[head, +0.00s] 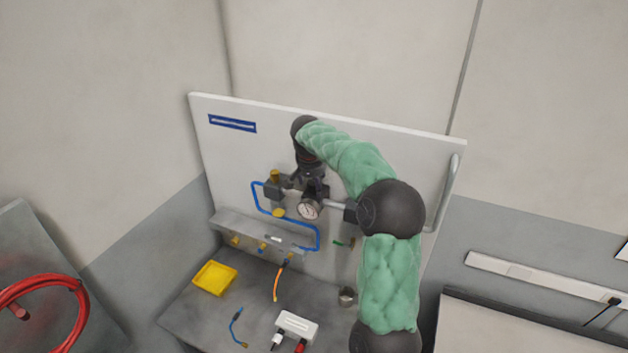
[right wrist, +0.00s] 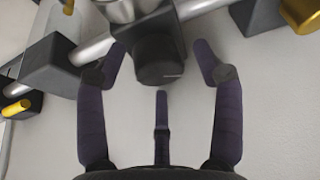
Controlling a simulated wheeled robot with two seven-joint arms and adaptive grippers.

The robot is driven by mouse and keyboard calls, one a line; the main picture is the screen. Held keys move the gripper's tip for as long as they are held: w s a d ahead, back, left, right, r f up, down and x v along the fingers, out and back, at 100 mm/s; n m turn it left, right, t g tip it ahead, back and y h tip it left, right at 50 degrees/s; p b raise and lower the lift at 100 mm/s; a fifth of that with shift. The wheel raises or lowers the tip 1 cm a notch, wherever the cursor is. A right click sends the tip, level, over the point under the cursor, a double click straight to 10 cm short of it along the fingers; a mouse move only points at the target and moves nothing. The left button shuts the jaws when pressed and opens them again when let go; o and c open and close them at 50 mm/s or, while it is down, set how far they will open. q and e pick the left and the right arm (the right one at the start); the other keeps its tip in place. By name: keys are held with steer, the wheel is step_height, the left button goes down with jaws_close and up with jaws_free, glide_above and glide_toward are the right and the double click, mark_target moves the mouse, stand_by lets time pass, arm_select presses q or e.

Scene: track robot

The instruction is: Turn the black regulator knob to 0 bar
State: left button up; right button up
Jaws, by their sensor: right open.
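The black regulator knob (right wrist: 158,62) shows in the right wrist view, at the top middle, with a thin pale mark on its face. My right gripper (head: 311,179) is open, with one finger on each side of the knob and a third finger below it in that view. Small gaps seem to show between the side fingers and the knob; I cannot tell if any finger touches. In the head view the gripper largely covers the knob. The round white gauge (head: 309,209) sits just below the gripper; its reading is too small to tell. My left gripper is not in view.
The regulator sits in a pipe line on an upright white panel (head: 420,150). A brass fitting (head: 275,176) and blue tubing (head: 254,198) lie left of it. A yellow tray (head: 214,278) and a white power strip (head: 297,326) rest on the bench below.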

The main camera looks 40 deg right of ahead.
steer(key=c, duration=0.7)
steer(key=shift+s+r, duration=0.1)
steer(key=c, duration=0.4)
